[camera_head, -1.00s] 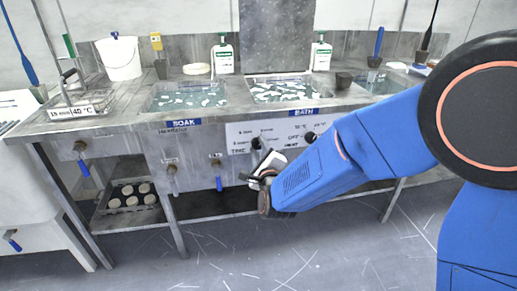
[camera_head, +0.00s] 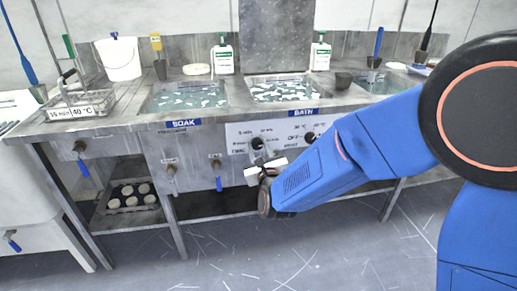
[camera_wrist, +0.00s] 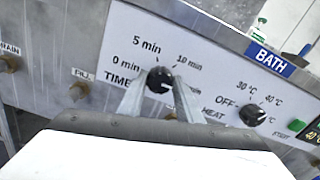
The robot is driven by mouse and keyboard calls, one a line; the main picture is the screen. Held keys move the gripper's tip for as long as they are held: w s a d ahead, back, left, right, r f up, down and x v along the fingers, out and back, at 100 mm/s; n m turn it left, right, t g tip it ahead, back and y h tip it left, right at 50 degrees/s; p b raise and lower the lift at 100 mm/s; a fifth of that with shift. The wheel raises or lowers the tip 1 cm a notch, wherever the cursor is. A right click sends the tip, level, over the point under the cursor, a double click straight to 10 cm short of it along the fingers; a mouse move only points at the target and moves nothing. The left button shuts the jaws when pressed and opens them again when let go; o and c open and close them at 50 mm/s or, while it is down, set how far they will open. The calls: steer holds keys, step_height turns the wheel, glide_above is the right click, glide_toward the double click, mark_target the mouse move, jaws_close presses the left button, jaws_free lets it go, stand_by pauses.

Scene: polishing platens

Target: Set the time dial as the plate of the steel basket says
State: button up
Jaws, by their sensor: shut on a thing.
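The steel basket (camera_head: 82,100) stands at the left end of the bench in the head view. Its plate (camera_head: 72,112) reads 15 min, 40 °C. The black time dial (camera_wrist: 159,80) is on the white panel under the bath, with 0, 5, 10 and 15 min marks around it; it also shows in the head view (camera_head: 257,143). My gripper (camera_wrist: 160,88) has one finger on each side of the dial and is shut on it. A pale mark on the dial seems to face lower right, towards the 15 min side, but is too small to read surely.
The heat dial (camera_wrist: 252,114) sits to the right of the time dial, with OFF, 30 °C and 40 °C marks. A green button (camera_wrist: 297,125) is farther right. Drain and fill valves (camera_wrist: 79,91) stick out at left. Basins with liquid lie above the panel.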

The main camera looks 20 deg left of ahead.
steer(key=shift+f, duration=0.15)
stand_by(0.3)
steer(key=o, duration=1)
steer(key=shift+o, duration=0.2)
